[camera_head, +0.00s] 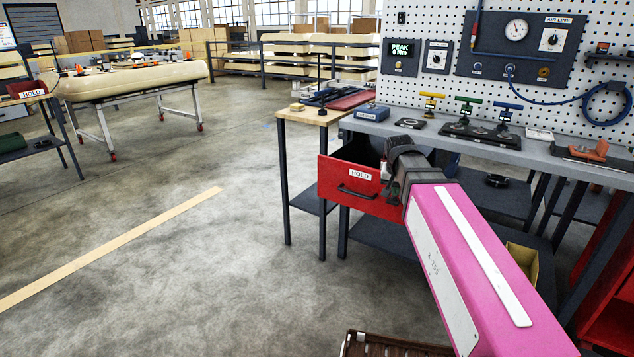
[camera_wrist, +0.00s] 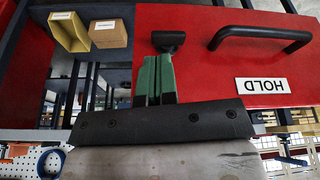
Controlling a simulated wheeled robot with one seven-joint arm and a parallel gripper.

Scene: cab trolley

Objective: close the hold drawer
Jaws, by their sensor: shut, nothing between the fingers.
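The hold drawer (camera_head: 335,180) has a red front with a dark bar handle (camera_head: 356,192) and a white HOLD label. It stands pulled out under the grey bench, its dark inside showing behind the front. In the wrist view the red front (camera_wrist: 200,70) fills the upper right, with the handle (camera_wrist: 260,36) and the label upside down. I cannot tell whether the tips touch the front. In the head view my pink arm hides the fingers.
The grey bench (camera_head: 470,146) carries clamps and small tools, with a pegboard (camera_head: 603,35) behind. A narrow wooden-topped table (camera_head: 309,116) stands left of the drawer. A yellow open bin (camera_head: 522,265) sits beneath the bench. The concrete floor (camera_head: 210,260) to the left is clear.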

